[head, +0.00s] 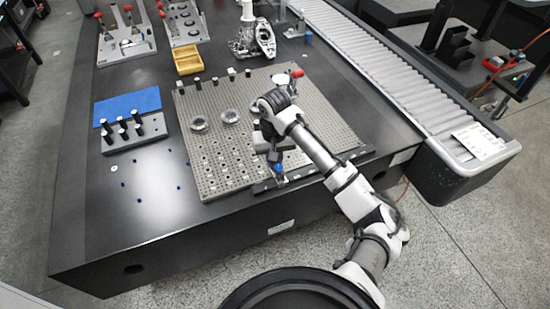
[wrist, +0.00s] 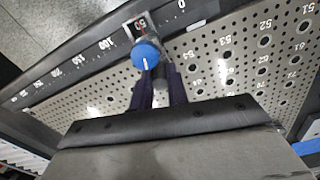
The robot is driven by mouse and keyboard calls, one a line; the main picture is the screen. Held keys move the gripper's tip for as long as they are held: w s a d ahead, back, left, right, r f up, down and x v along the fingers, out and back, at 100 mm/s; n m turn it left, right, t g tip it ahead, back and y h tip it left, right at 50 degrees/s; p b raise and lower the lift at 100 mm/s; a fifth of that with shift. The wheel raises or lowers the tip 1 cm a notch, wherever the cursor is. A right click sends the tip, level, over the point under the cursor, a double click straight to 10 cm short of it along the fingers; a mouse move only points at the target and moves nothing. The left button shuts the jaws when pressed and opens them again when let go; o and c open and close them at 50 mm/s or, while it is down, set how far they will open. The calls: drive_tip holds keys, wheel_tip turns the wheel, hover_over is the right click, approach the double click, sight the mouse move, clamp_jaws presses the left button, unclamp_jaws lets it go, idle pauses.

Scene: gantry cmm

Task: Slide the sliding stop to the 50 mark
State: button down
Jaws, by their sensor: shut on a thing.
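The sliding stop is a grey block with a round blue knob (wrist: 146,57) bearing a white line. It sits on the dark scale rail (wrist: 95,58) along the plate's edge, between the 0 and 100 marks in the wrist view. A small window (wrist: 140,24) in the block seems to show 50. My gripper (wrist: 156,84) is shut on the sliding stop at the blue knob; its dark fingers hide part of the knob's near side. In the head view the knob (head: 279,169) shows below my gripper (head: 276,158), at the front rail (head: 322,169).
The perforated plate (head: 230,180) lies behind the rail, with two metal rings (head: 199,124) and several black-topped pins on it. A yellow tray (head: 188,60), a blue mat (head: 130,104) and a pin block (head: 134,132) stand to the left. A roller conveyor (head: 400,85) runs at the right.

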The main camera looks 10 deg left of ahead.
drive_tip(key=c, duration=1.4)
unclamp_jaws()
drive_tip(key=shift+o, duration=0.2)
drive_tip(key=shift+r, duration=0.15)
wheel_tip(320, 180, up, 14)
drive_tip(key=shift+f, duration=0.2)
